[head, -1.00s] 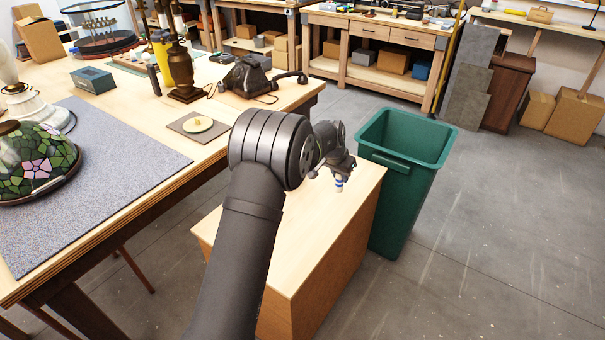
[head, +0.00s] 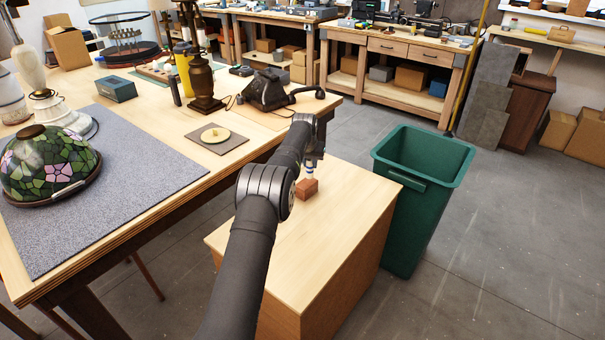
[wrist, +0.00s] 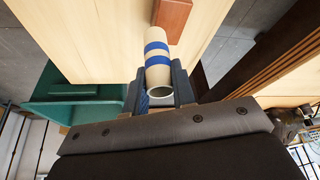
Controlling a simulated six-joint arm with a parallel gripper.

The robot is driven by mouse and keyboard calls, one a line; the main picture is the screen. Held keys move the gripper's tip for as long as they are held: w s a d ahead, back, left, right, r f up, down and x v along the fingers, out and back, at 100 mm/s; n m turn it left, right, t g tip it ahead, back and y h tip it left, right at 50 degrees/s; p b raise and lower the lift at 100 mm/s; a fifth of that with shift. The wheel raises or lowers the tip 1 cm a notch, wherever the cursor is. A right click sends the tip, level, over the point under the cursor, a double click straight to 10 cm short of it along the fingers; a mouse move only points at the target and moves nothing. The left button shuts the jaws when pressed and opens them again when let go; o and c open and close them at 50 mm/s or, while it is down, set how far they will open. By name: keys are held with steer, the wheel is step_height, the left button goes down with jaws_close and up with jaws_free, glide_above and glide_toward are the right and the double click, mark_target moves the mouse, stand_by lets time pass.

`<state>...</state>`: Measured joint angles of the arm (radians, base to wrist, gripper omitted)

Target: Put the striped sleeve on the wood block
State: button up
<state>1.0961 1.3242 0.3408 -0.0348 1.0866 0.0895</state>
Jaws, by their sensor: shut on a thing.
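The striped sleeve (wrist: 158,60) is a cream tube with blue bands. My gripper (wrist: 160,88) is shut on it near its open end in the wrist view. The wood block (head: 308,188) is a small reddish-brown block on the pale wooden cabinet top (head: 335,225). In the head view the sleeve (head: 311,167) hangs below my gripper (head: 312,158), just above or at the block; I cannot tell if they touch. In the wrist view the block (wrist: 172,17) shows just beyond the sleeve's far end.
A green bin (head: 415,200) stands right of the cabinet. The workbench (head: 150,215) at left holds a grey mat, a stained-glass lampshade (head: 48,165), a brass lamp base (head: 203,85) and a small square board with a disc (head: 216,138). The cabinet top around the block is clear.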

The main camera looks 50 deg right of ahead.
steer(key=shift+w+f, duration=0.6)
steer(key=shift+f, duration=0.45)
steer(key=shift+w+f, duration=0.6)
steer(key=shift+f, duration=0.4)
steer(key=shift+w+f, duration=0.6)
steer(key=shift+f, duration=0.45)
steer(key=shift+f, duration=0.15)
steer(key=o, duration=0.9)
steer(key=shift+o, duration=0.2)
steer(key=v, duration=1.2)
steer(key=x, duration=1.2)
